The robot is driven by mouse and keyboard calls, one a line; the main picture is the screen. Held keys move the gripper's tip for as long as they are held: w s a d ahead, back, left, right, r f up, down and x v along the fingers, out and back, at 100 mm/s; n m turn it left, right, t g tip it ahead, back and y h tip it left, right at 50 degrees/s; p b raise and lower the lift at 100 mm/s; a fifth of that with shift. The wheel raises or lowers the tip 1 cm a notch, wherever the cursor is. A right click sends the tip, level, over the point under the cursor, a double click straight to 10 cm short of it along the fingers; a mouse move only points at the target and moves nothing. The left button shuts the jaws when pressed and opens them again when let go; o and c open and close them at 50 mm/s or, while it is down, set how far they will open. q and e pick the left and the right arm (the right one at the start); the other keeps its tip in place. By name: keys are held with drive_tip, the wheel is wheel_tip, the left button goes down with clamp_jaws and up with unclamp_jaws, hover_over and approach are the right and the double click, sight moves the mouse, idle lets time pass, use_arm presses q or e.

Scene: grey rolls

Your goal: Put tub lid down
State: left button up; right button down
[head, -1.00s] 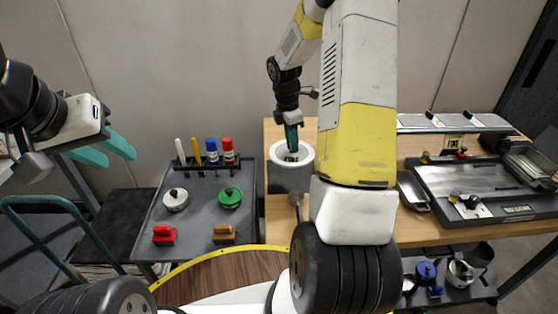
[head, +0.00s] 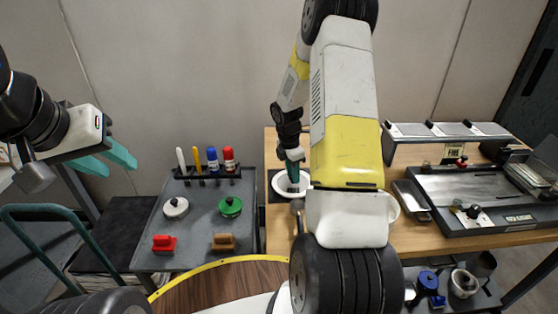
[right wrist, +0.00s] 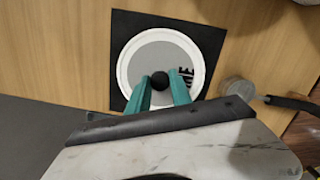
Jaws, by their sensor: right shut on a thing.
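The tub lid (right wrist: 135,65) is round, with a white rim, a grey middle, dark lettering and a black knob (right wrist: 159,80). My right gripper (right wrist: 161,90) is shut on the knob, one teal finger on each side. The lid lies over a black square mat (right wrist: 215,38) on the wooden table; I cannot tell whether it touches the mat. In the head view the lid (head: 281,186) shows under my right gripper (head: 292,172). A white round thing (head: 393,208), perhaps the tub, is mostly hidden behind my right arm. My left gripper (head: 106,163) is open and empty at the left.
A metal round tool with a dark handle (right wrist: 240,90) lies close right of the mat. A grey cart (head: 190,230) at left holds markers, a white and a green lidded item, and red and brown blocks. A grey tray (head: 470,190) stands on the table's right.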

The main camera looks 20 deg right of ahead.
drive_tip(key=shift+f, duration=0.1)
drive_tip(key=c, duration=1.1)
unclamp_jaws()
drive_tip(key=shift+c, duration=0.2)
